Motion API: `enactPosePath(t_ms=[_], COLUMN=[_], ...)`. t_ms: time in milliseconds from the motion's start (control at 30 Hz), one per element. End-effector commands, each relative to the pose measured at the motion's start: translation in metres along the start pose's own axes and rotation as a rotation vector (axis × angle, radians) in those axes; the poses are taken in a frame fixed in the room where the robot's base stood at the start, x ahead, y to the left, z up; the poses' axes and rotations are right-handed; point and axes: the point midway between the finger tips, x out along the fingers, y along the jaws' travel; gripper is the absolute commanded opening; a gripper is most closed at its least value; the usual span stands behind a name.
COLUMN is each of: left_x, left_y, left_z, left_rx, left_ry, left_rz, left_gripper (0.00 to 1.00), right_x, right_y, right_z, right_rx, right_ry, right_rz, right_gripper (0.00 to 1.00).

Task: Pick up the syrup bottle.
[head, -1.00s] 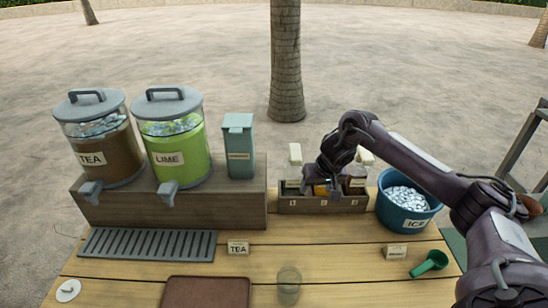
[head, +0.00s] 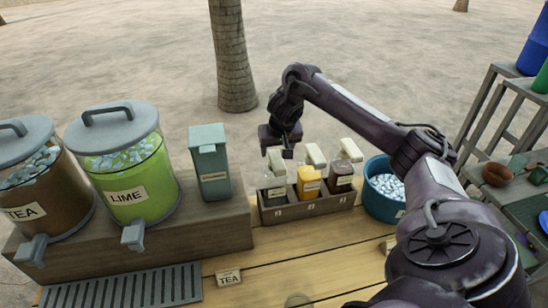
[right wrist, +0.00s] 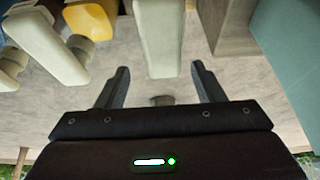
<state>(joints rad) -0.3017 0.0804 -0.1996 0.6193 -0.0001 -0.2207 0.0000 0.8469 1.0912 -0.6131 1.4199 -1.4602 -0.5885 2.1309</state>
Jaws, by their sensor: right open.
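Three pump bottles with pale tops stand in a wooden rack (head: 305,208) in the head view: a grey clear one (head: 274,190) at left, a yellow one (head: 308,183) in the middle and a dark red one (head: 341,178) at right. Which one is the syrup bottle I cannot tell. My right gripper (head: 288,152) is open and empty, above and behind the left bottle's pump top. In the right wrist view a pale pump top (right wrist: 157,40) lies between and beyond the open fingers (right wrist: 160,88). The yellow bottle (right wrist: 92,18) shows at upper left. My left gripper is out of view.
A teal box (head: 210,165) and the lime dispenser (head: 125,170) stand left of the rack. A blue ice tub (head: 378,203) stands close on its right. The wooden counter (head: 290,250) in front is largely clear. Grey shelving (head: 500,120) stands at far right.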

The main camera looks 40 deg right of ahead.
Motion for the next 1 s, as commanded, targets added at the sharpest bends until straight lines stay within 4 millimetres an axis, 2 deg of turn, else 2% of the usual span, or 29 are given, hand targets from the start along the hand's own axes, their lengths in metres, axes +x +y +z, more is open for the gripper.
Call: enactPosePath(t_ms=[200, 500, 1000], left_x=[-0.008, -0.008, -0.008], left_y=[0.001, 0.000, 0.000], left_z=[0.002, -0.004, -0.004], left_rx=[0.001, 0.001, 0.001], left_ry=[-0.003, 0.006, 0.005], left_rz=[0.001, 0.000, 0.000], left_gripper=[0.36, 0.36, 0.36], right_x=[0.030, 0.037, 0.036], right_y=[-0.002, -0.002, -0.002], right_z=[0.000, 0.000, 0.000], right_rx=[0.000, -0.002, -0.001], right_ry=[-0.003, 0.000, 0.001], right_rz=[0.001, 0.001, 0.001], right_gripper=[0.62, 0.62, 0.00])
